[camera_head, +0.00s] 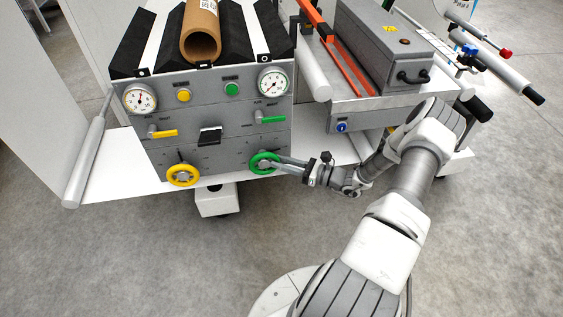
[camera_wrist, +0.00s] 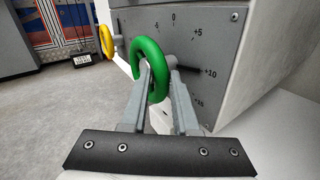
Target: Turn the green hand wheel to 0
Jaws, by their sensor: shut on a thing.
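The green hand wheel (camera_head: 252,163) is on the lower right of the grey panel's front. It also shows large in the wrist view (camera_wrist: 151,50), seen nearly edge-on. My gripper (camera_head: 279,162) reaches it from the right. In the wrist view, my gripper's fingers (camera_wrist: 161,80) are shut on the wheel's rim, one on each side. A dial scale (camera_wrist: 190,48) on the panel behind the wheel shows marks including -5, 0, +5 and +10.
A yellow hand wheel (camera_head: 183,175) is to the left on the same panel. Green (camera_head: 271,119) and yellow (camera_head: 164,133) lever handles and two round gauges are above. A grey box (camera_head: 380,50) on a bench stands to the right. The floor in front is clear.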

